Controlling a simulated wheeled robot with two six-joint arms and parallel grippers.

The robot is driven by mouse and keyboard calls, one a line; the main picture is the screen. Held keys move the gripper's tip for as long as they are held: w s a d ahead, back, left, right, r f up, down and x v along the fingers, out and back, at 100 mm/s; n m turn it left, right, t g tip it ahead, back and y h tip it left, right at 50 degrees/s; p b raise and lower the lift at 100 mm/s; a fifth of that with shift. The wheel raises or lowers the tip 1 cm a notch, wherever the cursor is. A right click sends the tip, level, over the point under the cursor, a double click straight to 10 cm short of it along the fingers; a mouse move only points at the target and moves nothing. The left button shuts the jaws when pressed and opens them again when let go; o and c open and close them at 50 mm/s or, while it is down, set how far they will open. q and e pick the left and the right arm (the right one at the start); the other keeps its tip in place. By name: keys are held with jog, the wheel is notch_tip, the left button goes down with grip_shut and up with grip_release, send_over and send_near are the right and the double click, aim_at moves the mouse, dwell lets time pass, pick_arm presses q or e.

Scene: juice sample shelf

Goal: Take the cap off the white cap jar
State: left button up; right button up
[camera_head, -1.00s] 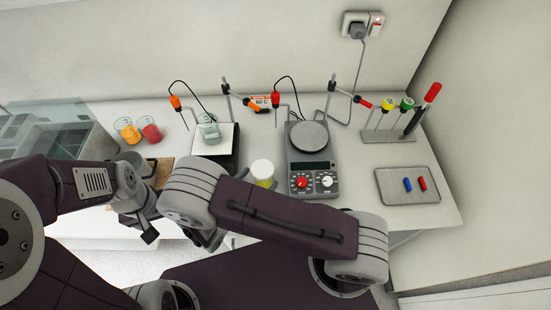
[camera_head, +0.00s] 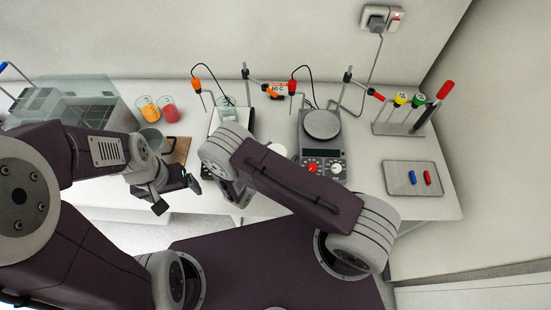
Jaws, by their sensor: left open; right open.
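The white cap jar (camera_head: 278,149) stands on the bench just left of the hotplate stirrer. Only its white cap shows clearly; my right arm covers the lower part. My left gripper (camera_head: 177,195) is open and empty in front of the bench edge, below and left of the jar. My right gripper (camera_head: 238,192) is mostly hidden beneath its own arm, in front of the bench and below the jar. What little shows of it is apart from the cap.
The hotplate stirrer (camera_head: 322,164) stands right of the jar. A scale (camera_head: 215,120) with a beaker (camera_head: 228,106) is to the left. Orange (camera_head: 148,110) and red (camera_head: 169,111) beakers stand further left. A tray (camera_head: 412,193) and a tool rack (camera_head: 399,129) are at right.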

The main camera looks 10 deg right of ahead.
aim_at(280, 147)
jog(key=shift+w+d, duration=0.1)
jog(key=shift+c, duration=1.3)
jog(key=c, duration=1.4)
jog(key=shift+r, duration=0.3)
notch_tip(280, 147, up, 4)
jog(key=p, duration=0.4)
jog(key=shift+r, duration=0.25)
jog(key=s+d+r+p, duration=0.2)
jog(key=s, duration=0.1)
jog(key=s+d+r+p, duration=0.2)
jog(key=s, duration=0.1)
jog(key=s+d+r+p, duration=0.2)
jog(key=s+d+p, duration=0.1)
jog(key=shift+s+d, duration=0.1)
jog(key=shift+d, duration=0.05)
